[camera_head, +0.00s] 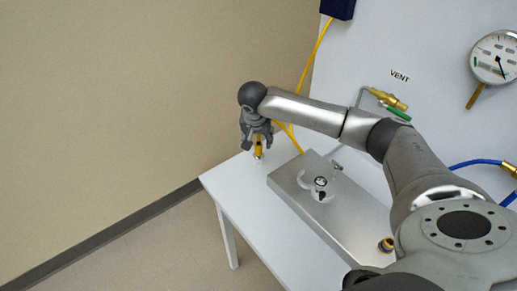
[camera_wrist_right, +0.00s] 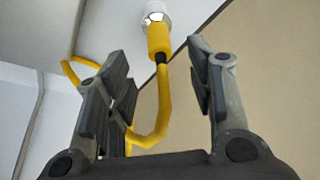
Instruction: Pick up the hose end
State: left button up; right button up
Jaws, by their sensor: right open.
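The hose end has a yellow grip and a silver tip. In the head view the hose end (camera_head: 258,150) shows just below my right gripper (camera_head: 257,138), over the far left corner of the white table. In the right wrist view the hose end (camera_wrist_right: 159,40) appears between the tips of my right gripper (camera_wrist_right: 157,62), with a visible gap on both sides. The right gripper is open and holds nothing. The yellow hose (camera_wrist_right: 163,100) curves back between the fingers. Whether the silver tip touches the table is unclear. My left gripper is not in view.
A metal box (camera_head: 333,205) with a small fitting on top (camera_head: 320,184) stands on the white table (camera_head: 228,188), right of the gripper. A VENT label (camera_head: 400,76), a brass valve (camera_head: 388,99) and a gauge (camera_head: 494,57) are on the back panel. Left of the table is open floor.

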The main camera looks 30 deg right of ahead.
aim_at(259, 143)
jog(key=p+x, duration=0.1)
jog(key=x, duration=0.4)
jog(key=shift+p, duration=0.35)
jog(key=shift+w+f, duration=0.1)
jog(key=shift+f, duration=0.2)
jog(key=shift+d+f, duration=0.1)
jog(key=shift+c, duration=0.4)
jog(key=c, duration=1)
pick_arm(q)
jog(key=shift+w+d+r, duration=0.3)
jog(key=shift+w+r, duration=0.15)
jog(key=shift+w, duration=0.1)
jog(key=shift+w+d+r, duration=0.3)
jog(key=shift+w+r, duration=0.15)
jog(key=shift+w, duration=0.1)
pick_arm(e)
grip_shut()
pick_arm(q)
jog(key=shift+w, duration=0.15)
